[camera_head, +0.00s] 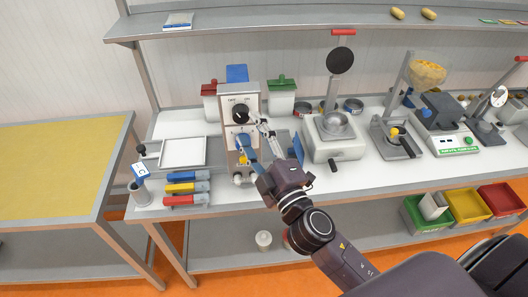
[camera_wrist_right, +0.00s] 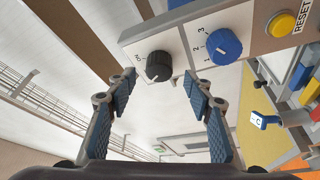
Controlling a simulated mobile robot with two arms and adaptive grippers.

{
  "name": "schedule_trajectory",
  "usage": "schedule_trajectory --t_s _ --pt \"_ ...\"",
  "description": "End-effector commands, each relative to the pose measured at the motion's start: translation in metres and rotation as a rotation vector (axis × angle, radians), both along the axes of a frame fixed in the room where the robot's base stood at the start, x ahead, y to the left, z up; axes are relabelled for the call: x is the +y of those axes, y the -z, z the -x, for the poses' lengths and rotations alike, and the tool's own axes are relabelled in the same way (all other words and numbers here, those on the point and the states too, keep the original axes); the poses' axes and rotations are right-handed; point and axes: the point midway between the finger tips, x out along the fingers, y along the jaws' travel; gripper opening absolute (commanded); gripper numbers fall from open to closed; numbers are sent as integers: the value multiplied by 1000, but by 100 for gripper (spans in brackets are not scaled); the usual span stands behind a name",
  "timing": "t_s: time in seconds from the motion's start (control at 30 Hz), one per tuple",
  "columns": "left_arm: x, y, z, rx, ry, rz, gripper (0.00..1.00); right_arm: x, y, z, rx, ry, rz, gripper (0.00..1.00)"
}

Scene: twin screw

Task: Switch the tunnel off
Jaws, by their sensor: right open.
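A grey control box (camera_head: 229,105) stands on the bench, with a black knob (camera_head: 240,113) near its top. Below it are a blue knob (camera_head: 242,140) and a yellow button (camera_head: 243,158). In the right wrist view the black knob (camera_wrist_right: 159,66) has an "ON" mark beside it. The blue knob (camera_wrist_right: 223,47) has numbers, and the yellow button (camera_wrist_right: 283,24) has "RESET" beside it. My right gripper (camera_head: 255,139) is open and empty in front of the box. In the wrist view its fingers (camera_wrist_right: 160,86) are apart, with the black knob showing between them. My left gripper is out of view.
A white tray (camera_head: 183,152) and coloured-handled tools (camera_head: 186,188) lie left of the box. A red-lidded (camera_head: 209,89) and a green-lidded container (camera_head: 282,85) stand behind. A shelf (camera_head: 300,17) runs above.

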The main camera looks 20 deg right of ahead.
Motion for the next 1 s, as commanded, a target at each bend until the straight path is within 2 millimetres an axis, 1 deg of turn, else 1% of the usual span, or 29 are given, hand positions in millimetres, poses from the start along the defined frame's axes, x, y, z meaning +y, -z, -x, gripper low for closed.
schedule_trajectory --t_s 0.03,0.2,0.3,0.4,0.63,1.0 --pt "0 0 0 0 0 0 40 -1 3 10 5 2 -2 47" --pt "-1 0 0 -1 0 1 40 -4 7 38 4 4 -5 47" --pt "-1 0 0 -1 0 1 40 -5 10 52 4 4 -2 47" --pt "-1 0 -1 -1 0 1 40 -5 10 62 1 5 -5 47" --pt "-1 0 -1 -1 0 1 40 -6 12 74 0 1 -1 47" --pt "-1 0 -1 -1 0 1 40 -6 12 75 -1 1 2 47"
